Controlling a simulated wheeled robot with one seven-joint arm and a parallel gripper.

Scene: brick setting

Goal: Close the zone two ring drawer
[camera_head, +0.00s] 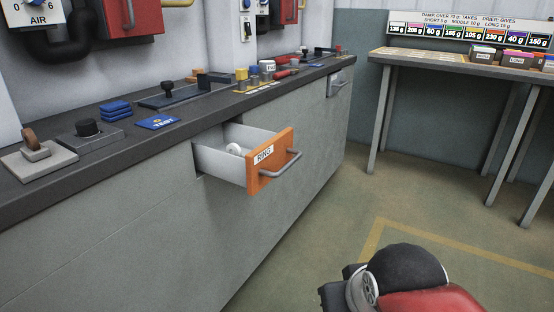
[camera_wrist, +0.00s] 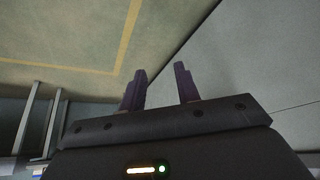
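An orange-fronted drawer (camera_head: 270,163) labelled RING stands pulled out from the grey counter cabinet in the head view. Its grey bar handle (camera_head: 281,165) faces the room, and a white round item (camera_head: 234,148) lies inside. My arm shows at the bottom right of the head view, well apart from the drawer. In the wrist view my gripper (camera_wrist: 160,88) has its two dark fingers apart with nothing between them. The drawer is not in the wrist view.
The dark countertop (camera_head: 60,196) carries blue pads (camera_head: 115,110), a black knob block (camera_head: 88,132) and several tools. A second drawer (camera_head: 338,83) farther along looks shut. A side table (camera_head: 420,57) with boxes stands at the right. The floor before the cabinet is clear.

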